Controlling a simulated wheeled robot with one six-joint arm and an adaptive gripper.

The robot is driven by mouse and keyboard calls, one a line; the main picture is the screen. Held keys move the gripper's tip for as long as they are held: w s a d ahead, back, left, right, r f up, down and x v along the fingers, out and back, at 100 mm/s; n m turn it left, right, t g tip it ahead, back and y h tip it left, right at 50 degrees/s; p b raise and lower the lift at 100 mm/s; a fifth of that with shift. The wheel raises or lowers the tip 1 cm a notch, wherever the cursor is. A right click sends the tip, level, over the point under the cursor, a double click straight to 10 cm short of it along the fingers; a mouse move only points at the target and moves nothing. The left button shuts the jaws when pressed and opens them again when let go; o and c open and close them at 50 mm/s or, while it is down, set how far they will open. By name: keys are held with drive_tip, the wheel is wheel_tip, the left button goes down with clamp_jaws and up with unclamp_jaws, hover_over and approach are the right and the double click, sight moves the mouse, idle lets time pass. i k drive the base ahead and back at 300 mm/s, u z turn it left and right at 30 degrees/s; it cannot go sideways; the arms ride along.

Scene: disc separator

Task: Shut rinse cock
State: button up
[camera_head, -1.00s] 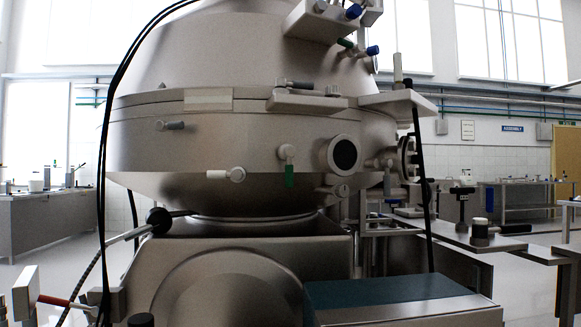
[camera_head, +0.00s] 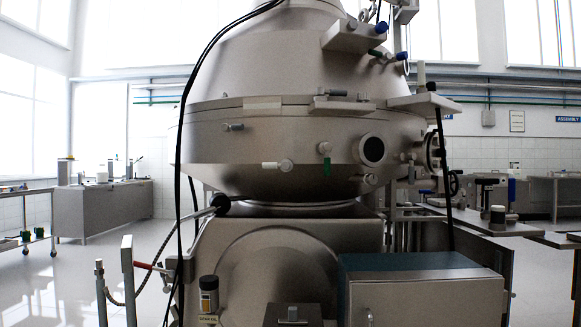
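The steel disc separator (camera_head: 290,130) stands in the middle of the view. Several small cocks sit on it, and no readable label tells me which is the rinse cock. One has a green handle (camera_head: 327,167) that hangs down beside the round dark port (camera_head: 371,150). A pale-handled fitting (camera_head: 277,165) lies level to its left. Higher up are a dark green handle (camera_head: 377,55) and a blue-tipped one (camera_head: 381,27). A red lever (camera_head: 150,266) is low at the left by a post. My gripper is not in view.
A teal-topped box (camera_head: 420,262) stands low in front of the separator on the right. Black cables (camera_head: 184,150) hang down its left side. A bench with tools (camera_head: 470,215) is at the right. Open floor (camera_head: 70,290) lies at the left.

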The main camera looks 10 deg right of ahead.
sight(326, 147)
drive_tip(key=u, duration=0.5)
drive_tip(key=i, duration=0.6)
drive_tip(key=z, duration=1.3)
